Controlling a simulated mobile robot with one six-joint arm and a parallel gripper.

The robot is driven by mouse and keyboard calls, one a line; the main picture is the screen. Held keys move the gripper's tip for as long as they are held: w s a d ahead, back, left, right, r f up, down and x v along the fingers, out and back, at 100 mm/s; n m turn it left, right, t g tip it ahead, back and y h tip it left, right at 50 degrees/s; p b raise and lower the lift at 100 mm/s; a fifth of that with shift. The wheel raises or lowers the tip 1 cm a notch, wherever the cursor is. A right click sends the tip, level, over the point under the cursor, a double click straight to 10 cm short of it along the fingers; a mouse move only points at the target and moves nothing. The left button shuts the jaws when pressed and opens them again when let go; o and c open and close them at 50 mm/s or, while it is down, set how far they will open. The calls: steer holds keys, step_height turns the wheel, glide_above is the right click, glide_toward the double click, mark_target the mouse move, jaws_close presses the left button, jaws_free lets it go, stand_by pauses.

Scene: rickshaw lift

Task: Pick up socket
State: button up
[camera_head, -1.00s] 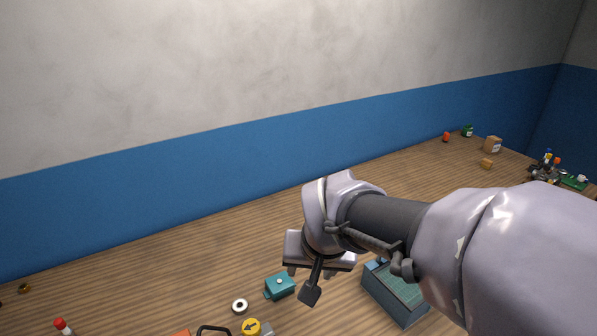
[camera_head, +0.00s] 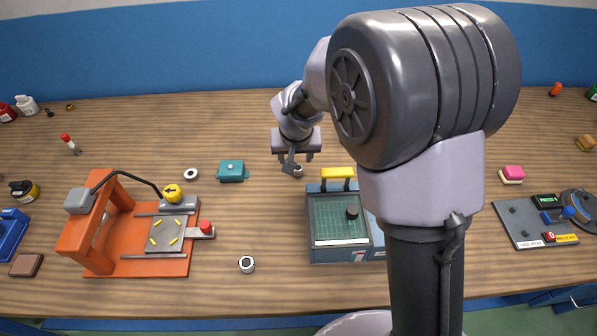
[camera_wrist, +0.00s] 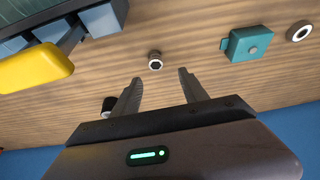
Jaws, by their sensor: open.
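A small metal socket (camera_wrist: 155,61) with a dark six-sided hole stands on the wooden table in the wrist view, centred just beyond my fingertips. In the head view the socket (camera_head: 298,171) is small and partly covered by my wrist. My gripper (camera_wrist: 158,75) is open and empty, with its fingers on either side of the line to the socket. In the head view my gripper (camera_head: 295,158) points down over the table, right of the teal box. Another metal piece with a dark hole (camera_head: 247,264) stands near the front; I cannot tell its exact kind.
A teal box (camera_head: 231,171) and a white ring (camera_head: 191,174) lie to the left. A blue-grey case (camera_head: 316,254) with a yellow handle (camera_head: 338,173) stands close in front, right. An orange press (camera_head: 125,267) stands left. A dark cylinder (camera_wrist: 108,103) shows beside one finger.

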mark_target(298, 167)
steer(key=b+x, duration=0.1)
steer(key=x, duration=0.3)
steer(key=shift+d, duration=0.1)
steer(key=x, duration=0.1)
steer(key=b+x, duration=0.1)
steer(key=x, duration=0.1)
steer(key=b+x, duration=0.1)
steer(key=shift+s+d+f, duration=0.25)
steer(key=shift+d+f, duration=0.05)
steer(key=shift+w+f, duration=0.2)
steer(key=shift+w, duration=0.05)
steer(key=shift+s+r, duration=0.1)
steer(key=shift+r, duration=0.05)
steer(key=shift+c, duration=0.4)
jaws_close()
